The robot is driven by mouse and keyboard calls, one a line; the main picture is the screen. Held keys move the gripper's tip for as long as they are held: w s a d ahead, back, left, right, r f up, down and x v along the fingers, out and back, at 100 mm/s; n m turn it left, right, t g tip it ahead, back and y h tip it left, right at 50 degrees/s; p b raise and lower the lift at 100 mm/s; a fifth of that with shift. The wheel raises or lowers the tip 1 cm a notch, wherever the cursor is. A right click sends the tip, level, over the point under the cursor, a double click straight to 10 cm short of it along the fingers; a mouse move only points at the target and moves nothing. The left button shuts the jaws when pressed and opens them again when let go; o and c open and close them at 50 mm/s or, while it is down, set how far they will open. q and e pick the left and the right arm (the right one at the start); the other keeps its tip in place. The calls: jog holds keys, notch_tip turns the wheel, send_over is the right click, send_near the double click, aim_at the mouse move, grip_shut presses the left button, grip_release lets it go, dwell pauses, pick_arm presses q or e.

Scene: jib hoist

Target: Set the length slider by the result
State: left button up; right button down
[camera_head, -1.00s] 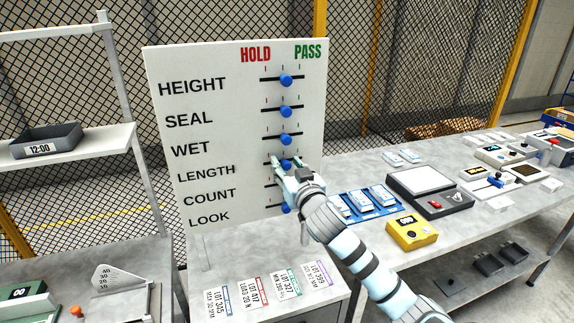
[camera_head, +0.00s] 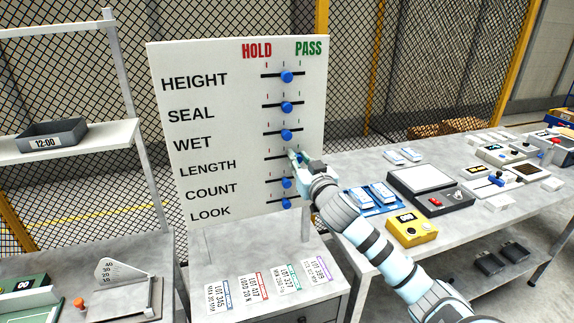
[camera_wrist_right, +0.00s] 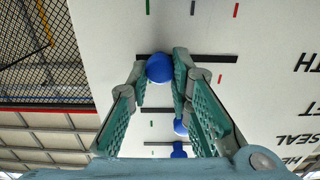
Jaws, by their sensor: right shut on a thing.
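A white board (camera_head: 235,60) carries rows of slider tracks with blue knobs, labelled HEIGHT to LOOK, with HOLD on the left and PASS on the right. My right gripper (camera_head: 298,158) is at the LENGTH row (camera_head: 208,168), shut on its slider knob. The gripper hides this knob in the head view. In the right wrist view, upside down, the blue LENGTH knob (camera_wrist_right: 160,68) sits between the fingertips, near the green-marked PASS end of its track. The other knobs, such as WET (camera_head: 287,134) and COUNT (camera_head: 287,183), sit mid-track. My left gripper is out of view.
Lot cards (camera_head: 285,275) lie on the stand below the board. On the right bench are a yellow device (camera_head: 411,228), a blue tray with white items (camera_head: 372,198) and a grey device (camera_head: 425,180). A shelf on the left holds a grey bin (camera_head: 52,135).

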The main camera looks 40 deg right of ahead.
jog(key=shift+s+d, duration=0.25)
jog(key=shift+d, duration=0.45)
jog(key=shift+a, duration=0.15)
jog(key=c, duration=1.7)
grip_release()
jog(key=shift+o, duration=1.3)
jog(key=shift+s+d, duration=0.1)
jog(key=shift+d, duration=0.25)
jog(key=shift+a, duration=0.3)
jog(key=v, duration=1.1)
jog(key=shift+s, duration=0.35)
jog(key=shift+s+d, duration=0.15)
